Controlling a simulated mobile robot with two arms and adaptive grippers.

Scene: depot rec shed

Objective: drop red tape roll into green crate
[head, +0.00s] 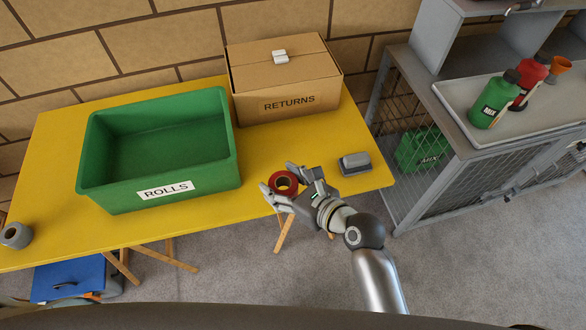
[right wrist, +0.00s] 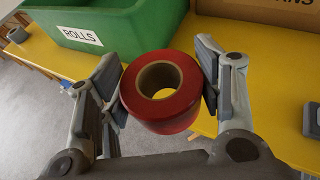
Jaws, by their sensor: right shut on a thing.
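The red tape roll (head: 284,183) is held between the fingers of my right gripper (head: 281,187), near the front edge of the yellow table. In the right wrist view the roll (right wrist: 161,92) sits between both finger pads, its hole facing the camera. The green crate (head: 165,190), labelled ROLLS, stands on the table to the left of the gripper. Its visible inside looks empty. Part of the crate shows at the top left of the right wrist view (right wrist: 135,28). The roll is outside the crate. My left gripper is not in view.
A cardboard box (head: 285,85) marked RETURNS stands behind, right of the crate. A grey block (head: 355,163) lies at the table's right end. A grey roll (head: 16,235) sits at the left edge of the yellow table (head: 75,237). A grey cabinet with bottles (head: 495,98) stands right.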

